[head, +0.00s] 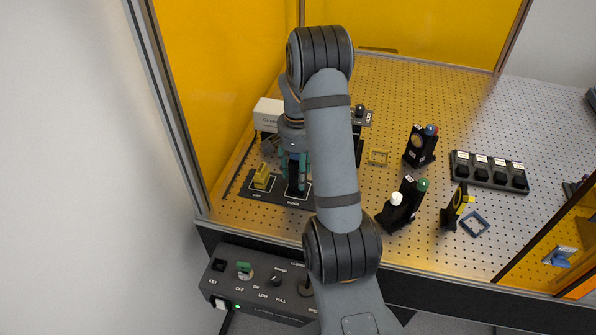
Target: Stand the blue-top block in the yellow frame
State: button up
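I cannot tell for sure whether this is the blue-top block. My gripper (295,184) points down over a black labelled tray (275,192) at the left. Its teal fingers are around or beside something dark; whether they grip it is unclear. My arm hides part of the area.
A yellow block (262,177) sits on the tray's left. Black mounts with white (397,199) and green (422,185) tops, a yellow-faced mount (457,203), a blue frame (474,224) and a black rack (490,174) stand right. A control box (262,283) is in front.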

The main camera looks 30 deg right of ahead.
jog(key=c, duration=1)
jog(key=o, duration=1.3)
jog(key=shift+o, duration=0.2)
notch_tip(320, 180, up, 10)
jog(key=shift+r+b, duration=0.2)
jog(key=shift+b, duration=0.35)
jog(key=shift+f, duration=0.1)
notch_tip(320, 180, down, 10)
jog(key=shift+f+p, duration=0.1)
jog(key=shift+p, duration=0.55)
notch_tip(320, 180, up, 7)
jog(key=shift+f+b, duration=0.15)
jog(key=shift+b, duration=0.4)
